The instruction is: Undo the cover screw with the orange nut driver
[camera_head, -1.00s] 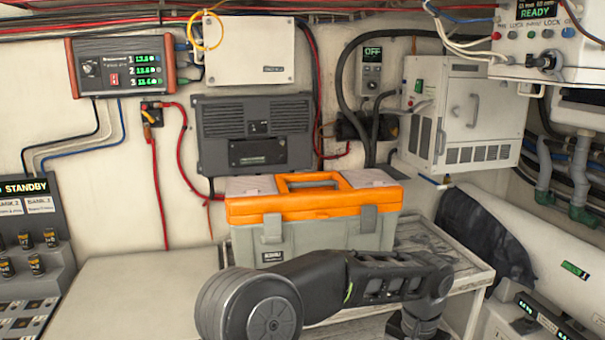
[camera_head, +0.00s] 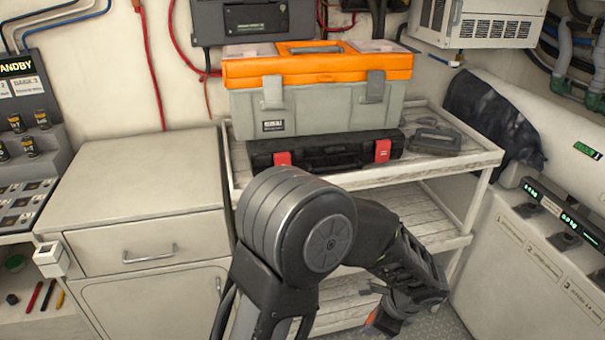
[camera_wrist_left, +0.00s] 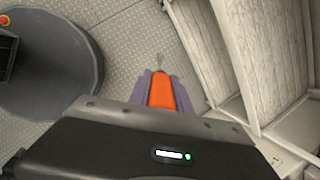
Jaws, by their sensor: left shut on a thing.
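The orange nut driver (camera_wrist_left: 161,93) is held between the two purple-grey fingers of my left gripper (camera_wrist_left: 163,84) in the left wrist view. Its thin metal shaft points away from the gripper, over the patterned floor. In the head view my left gripper (camera_head: 382,316) is low, in front of the shelf unit, with a bit of orange at its end. Most of the driver is hidden there. My right gripper is not in view. I cannot make out the cover screw in either current view.
A wooden-topped shelf unit (camera_head: 478,157) carries an orange-lidded toolbox (camera_head: 330,105) on a black case (camera_head: 335,155). A cabinet (camera_head: 135,180) with a clear top stands left. Shelf edges (camera_wrist_left: 215,55) are close to the gripper's right.

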